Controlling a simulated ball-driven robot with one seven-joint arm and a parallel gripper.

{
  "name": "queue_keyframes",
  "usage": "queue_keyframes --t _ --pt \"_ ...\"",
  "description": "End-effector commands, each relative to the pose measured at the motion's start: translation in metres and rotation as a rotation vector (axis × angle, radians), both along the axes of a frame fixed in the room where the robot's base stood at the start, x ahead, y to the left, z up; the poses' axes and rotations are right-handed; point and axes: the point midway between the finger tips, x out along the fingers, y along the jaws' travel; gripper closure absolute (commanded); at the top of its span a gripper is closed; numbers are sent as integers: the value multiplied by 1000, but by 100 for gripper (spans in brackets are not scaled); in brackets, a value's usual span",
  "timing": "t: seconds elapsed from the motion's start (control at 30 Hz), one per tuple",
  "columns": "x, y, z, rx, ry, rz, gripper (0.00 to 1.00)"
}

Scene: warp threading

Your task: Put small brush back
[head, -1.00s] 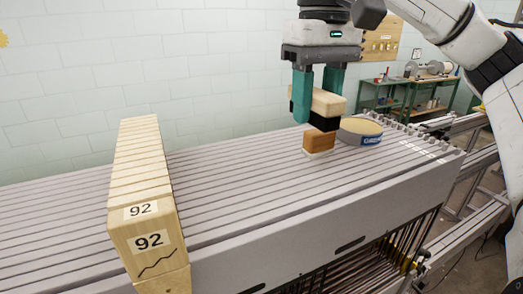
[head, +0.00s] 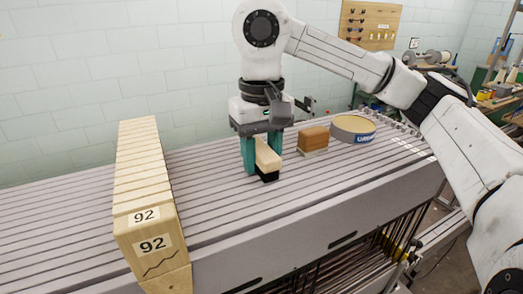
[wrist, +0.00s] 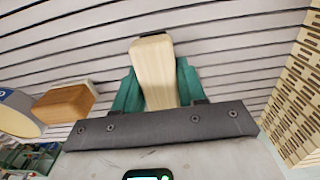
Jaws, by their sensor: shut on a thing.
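My gripper (head: 262,154) is shut on the small brush (head: 267,157), which has a pale wooden back and dark bristles below. The brush is at the slatted grey top, between the numbered wooden block row and a brown block; I cannot tell whether its bristles touch the slats. In the wrist view the brush's pale back (wrist: 154,70) stands between the two teal fingers (wrist: 156,85). The fingers hide part of its sides.
The brown block (head: 313,138) with a pale base lies right of my gripper, beside a round tin (head: 353,138). The wooden block row marked 92 (head: 150,215) stands to the left. Bare slatted top (head: 215,165) lies between that row and my gripper.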

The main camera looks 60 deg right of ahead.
Motion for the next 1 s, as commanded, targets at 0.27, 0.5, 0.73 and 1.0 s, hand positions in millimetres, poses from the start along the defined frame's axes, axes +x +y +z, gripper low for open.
queue_keyframes --t 0.27,0.5,0.73,1.0 --pt "0 0 -3 -1 -1 0 88" --pt "0 0 -3 0 0 0 43" --pt "0 0 -2 0 0 0 34" --pt "1 0 5 -2 -1 -1 34"
